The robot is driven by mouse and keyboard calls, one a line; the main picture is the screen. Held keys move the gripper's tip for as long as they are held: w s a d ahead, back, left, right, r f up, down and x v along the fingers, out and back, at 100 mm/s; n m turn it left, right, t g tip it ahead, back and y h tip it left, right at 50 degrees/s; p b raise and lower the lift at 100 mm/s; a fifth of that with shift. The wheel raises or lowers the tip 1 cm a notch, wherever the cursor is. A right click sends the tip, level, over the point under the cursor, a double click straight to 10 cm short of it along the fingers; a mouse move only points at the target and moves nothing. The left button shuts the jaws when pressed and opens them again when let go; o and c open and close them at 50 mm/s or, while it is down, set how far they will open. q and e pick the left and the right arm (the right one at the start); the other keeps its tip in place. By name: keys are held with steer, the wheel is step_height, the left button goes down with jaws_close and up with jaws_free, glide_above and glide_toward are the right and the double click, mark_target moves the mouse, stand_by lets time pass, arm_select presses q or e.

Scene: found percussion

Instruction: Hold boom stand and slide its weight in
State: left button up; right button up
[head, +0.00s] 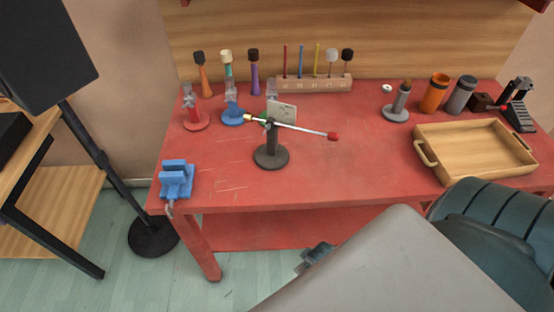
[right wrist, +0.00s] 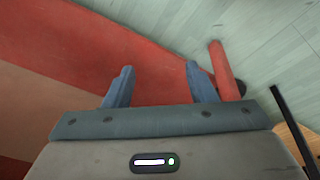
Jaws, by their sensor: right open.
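The boom stand (head: 271,153) stands upright near the middle of the red table, on a round dark base. Its thin pale boom (head: 302,128) slopes slightly down to the right. My right gripper is open and empty in the right wrist view (right wrist: 160,82), in front of the table and apart from the stand. In the head view my right arm mostly hides it. My left gripper is not in view.
A blue vise (head: 177,178) is at the table's front left corner. A wooden tray (head: 425,133) sits at the right. A rack of mallets (head: 315,84) and several small stands line the back. The red table (head: 350,178) is clear in front of the boom stand.

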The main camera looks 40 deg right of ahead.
step_height(320, 180, up, 20)
steer(key=s+a+t, duration=0.1)
steer(key=s+a, duration=0.1)
steer(key=w+a+r+m+t+y, duration=0.4)
steer(key=w+a+r+m+t, duration=0.15)
steer(key=w, duration=0.25)
steer(key=w+a+r+m+t+y, duration=0.45)
steer(key=w+m, duration=0.25)
steer(key=w, duration=0.2)
steer(key=w+d+r+m+t+h, duration=0.3)
steer(key=w+d+m+t+h, duration=0.25)
steer(key=m, duration=0.75)
steer(key=m+g+h, duration=0.4)
steer(key=m+h, duration=0.7)
steer(key=m, duration=0.8)
glide_toward(274, 137)
steer(key=w, duration=0.1)
steer(key=p+x, duration=0.1)
steer(key=x, duration=0.4)
steer(key=p+x, duration=0.2)
steer(key=x, duration=0.3)
steer(key=shift+w+d+r, duration=0.1)
steer(key=shift+w+d, duration=0.05)
steer(key=shift+d, duration=0.3)
